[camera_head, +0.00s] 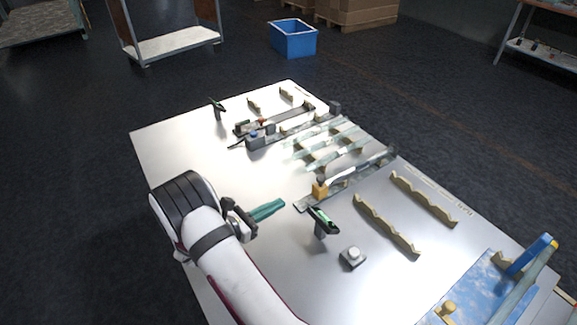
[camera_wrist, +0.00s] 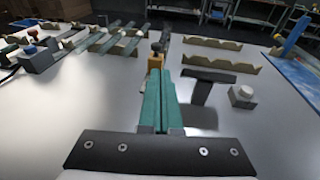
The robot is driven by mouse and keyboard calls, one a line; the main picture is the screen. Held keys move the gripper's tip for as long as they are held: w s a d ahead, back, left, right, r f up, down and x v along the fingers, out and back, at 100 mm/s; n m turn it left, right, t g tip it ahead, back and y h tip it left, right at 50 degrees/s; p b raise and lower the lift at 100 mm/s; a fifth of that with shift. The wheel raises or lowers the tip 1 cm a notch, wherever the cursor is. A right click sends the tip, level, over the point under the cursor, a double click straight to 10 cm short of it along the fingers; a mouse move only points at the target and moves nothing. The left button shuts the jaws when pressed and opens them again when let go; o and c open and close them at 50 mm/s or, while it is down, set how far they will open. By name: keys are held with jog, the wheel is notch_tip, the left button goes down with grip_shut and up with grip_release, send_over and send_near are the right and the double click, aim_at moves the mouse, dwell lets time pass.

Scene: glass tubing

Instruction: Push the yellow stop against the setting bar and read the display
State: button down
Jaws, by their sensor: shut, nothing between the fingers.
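The yellow stop (camera_head: 320,188) sits on a dark rail (camera_head: 345,182) near the rail's near end. It also shows in the wrist view (camera_wrist: 155,60), straight beyond my fingertips. My gripper (camera_head: 282,203) has teal fingers, shut and empty, pointing toward the stop with a gap between them. The fingers also fill the middle of the wrist view (camera_wrist: 160,75). The display (camera_head: 322,218) is a small dark unit on a stand, right of my gripper; its reading is too small to make out. I cannot tell for certain which part is the setting bar.
A grey block with a white button (camera_head: 351,257) stands near the display. Wavy racks (camera_head: 386,228) lie to the right. Glass tubes (camera_head: 335,155) rest on supports behind the rail. Another rail with a blue-knobbed block (camera_head: 256,138) lies at the back left. The table's left part is clear.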

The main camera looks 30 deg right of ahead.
aim_at(319, 180)
jog(key=shift+n, duration=0.3)
jog(key=x, duration=1.4)
jog(key=shift+w+f, duration=0.15)
jog(key=shift+w, duration=0.2)
jog(key=shift+d, duration=0.65)
jog(key=shift+a, duration=0.1)
jog(key=v, duration=1.4)
jog(key=shift+s, duration=0.15)
